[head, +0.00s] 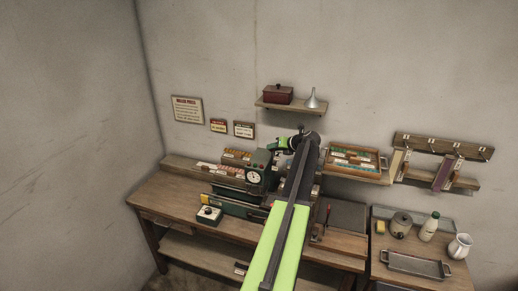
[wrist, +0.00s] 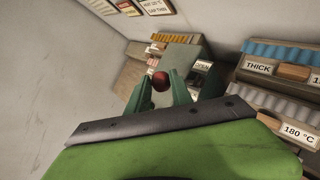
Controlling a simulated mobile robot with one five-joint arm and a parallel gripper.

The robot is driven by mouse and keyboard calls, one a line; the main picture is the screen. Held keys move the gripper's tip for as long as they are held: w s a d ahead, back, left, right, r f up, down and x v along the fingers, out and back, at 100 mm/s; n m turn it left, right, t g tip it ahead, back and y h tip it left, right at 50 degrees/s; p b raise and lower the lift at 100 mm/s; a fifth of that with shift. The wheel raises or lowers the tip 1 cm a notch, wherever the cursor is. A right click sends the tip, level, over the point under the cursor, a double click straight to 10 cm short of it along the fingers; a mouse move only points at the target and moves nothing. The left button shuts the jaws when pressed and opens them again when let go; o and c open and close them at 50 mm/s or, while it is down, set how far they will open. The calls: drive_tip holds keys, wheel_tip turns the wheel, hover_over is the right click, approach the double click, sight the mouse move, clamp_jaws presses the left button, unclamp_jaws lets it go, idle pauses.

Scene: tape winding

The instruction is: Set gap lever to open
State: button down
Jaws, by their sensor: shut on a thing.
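The red ball knob (wrist: 160,80) of the gap lever shows in the wrist view between the two green fingers of my gripper (wrist: 160,84). The fingers are shut on the knob. A white label reading OPEN (wrist: 203,66) is just to the right of the right finger. The lever's stem is hidden behind the knob and fingers. In the head view my arm reaches over the bench to the green machine with a white dial (head: 254,177), and the arm hides the lever.
In the wrist view, trays at right bear labels THICK (wrist: 258,68) and 180 °C (wrist: 298,131). In the head view a wooden bench (head: 165,205) holds a control box with a knob (head: 209,214). A wall shelf (head: 290,107) hangs above; a side table with jars stands at right.

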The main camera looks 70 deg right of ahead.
drive_tip(key=d, duration=0.7)
drive_tip(key=shift+d+r, duration=0.15)
drive_tip(key=shift+r, duration=0.25)
drive_tip(key=shift+d, duration=0.1)
drive_tip(key=c, duration=1.5)
unclamp_jaws()
drive_tip(key=shift+c, duration=0.2)
drive_tip(key=o, duration=0.4)
drive_tip(key=shift+s+d+f, duration=0.1)
drive_tip(key=p+v, duration=0.9)
drive_tip(key=v, duration=0.8)
drive_tip(key=shift+a, duration=0.35)
